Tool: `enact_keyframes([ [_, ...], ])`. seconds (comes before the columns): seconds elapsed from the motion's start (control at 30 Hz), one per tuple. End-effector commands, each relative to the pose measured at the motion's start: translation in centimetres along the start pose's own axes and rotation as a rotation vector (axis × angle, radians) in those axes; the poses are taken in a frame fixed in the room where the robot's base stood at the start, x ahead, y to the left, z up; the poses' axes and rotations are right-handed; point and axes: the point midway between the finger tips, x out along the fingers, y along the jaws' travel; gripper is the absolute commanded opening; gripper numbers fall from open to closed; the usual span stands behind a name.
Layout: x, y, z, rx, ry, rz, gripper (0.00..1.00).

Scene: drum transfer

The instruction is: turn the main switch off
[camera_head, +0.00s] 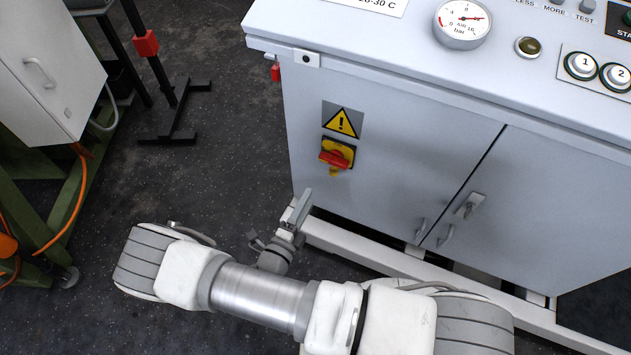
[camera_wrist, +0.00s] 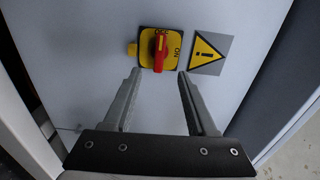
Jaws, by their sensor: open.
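The main switch (camera_head: 337,155) is a red rotary handle on a yellow plate, on the left part of the grey cabinet's front. In the wrist view the switch (camera_wrist: 159,50) lies just beyond my fingertips, roughly between them, with "ON" lettering on its plate. The red handle (camera_wrist: 160,46) runs nearly up and down in that view. My gripper (camera_wrist: 158,72) is open and empty, its two grey fingers apart and pointing at the cabinet. In the head view my gripper (camera_head: 299,205) is below and left of the switch, apart from it.
A yellow warning sign (camera_head: 342,120) sits above the switch. The cabinet (camera_head: 410,130) has door handles at right and a gauge (camera_head: 462,20) on top. A white base rail (camera_head: 380,257) runs along its foot. A green frame with a box (camera_head: 45,70) stands at left.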

Motion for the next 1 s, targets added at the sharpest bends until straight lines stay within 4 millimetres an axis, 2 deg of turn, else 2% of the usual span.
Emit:
enact_keyframes([
  [0.1,-1.9,0.0,0.1,0.0,-0.002,0.001,0.57],
  [0.3,-3.5,0.0,0.0,0.0,0.0,0.001,0.57],
  [0.87,-3.6,0.0,0.0,0.0,0.0,0.0,0.57],
  [1.0,-3.3,-0.7,-0.1,0.036,0.033,0.007,0.57],
])
